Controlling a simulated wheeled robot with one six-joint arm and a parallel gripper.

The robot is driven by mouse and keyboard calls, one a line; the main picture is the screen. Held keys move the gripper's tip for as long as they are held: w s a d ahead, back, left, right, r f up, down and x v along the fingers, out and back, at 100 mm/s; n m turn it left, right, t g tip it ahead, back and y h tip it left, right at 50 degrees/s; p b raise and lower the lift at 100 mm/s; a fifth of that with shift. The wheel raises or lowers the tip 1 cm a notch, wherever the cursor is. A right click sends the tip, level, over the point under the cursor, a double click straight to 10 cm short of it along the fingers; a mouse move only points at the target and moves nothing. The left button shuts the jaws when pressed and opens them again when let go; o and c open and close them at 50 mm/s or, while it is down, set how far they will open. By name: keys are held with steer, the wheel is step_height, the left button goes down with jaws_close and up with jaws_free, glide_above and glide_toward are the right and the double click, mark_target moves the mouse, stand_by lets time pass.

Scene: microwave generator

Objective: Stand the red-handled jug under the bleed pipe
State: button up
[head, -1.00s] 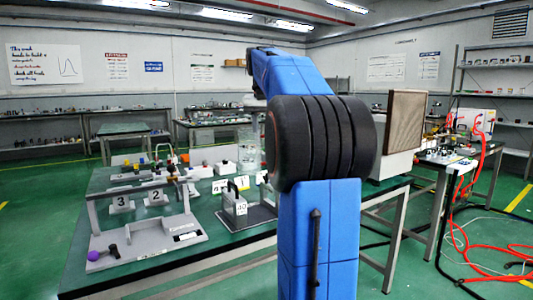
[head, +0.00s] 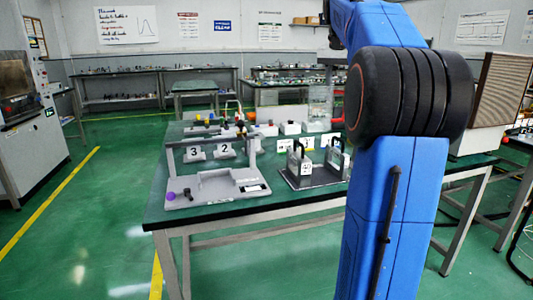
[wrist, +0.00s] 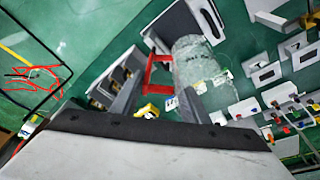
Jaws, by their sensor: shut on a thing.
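The clear, ribbed jug (wrist: 195,65) with dark markings shows in the wrist view, its red handle (wrist: 152,75) on its left side. My gripper (wrist: 152,98) has its two grey fingers on either side of that handle and is shut on it. In the head view a clear cylinder (head: 320,103) with a trace of red at its right appears to be the same jug, above or on the back of the green table; I cannot tell which. My arm hides the gripper there. I cannot pick out the bleed pipe for certain.
On the green table (head: 270,209) stand a grey frame rig (head: 215,188), number cards 3 and 2, a dark tray (head: 318,182) with handled blocks, and several small white boxes. A large panelled box (head: 500,92) stands at right. Open green floor lies left.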

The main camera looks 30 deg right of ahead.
step_height(320, 180, down, 18)
stand_by(0.7)
steer(key=shift+f, duration=0.1)
steer(key=o, duration=1.4)
steer(key=shift+o, duration=0.2)
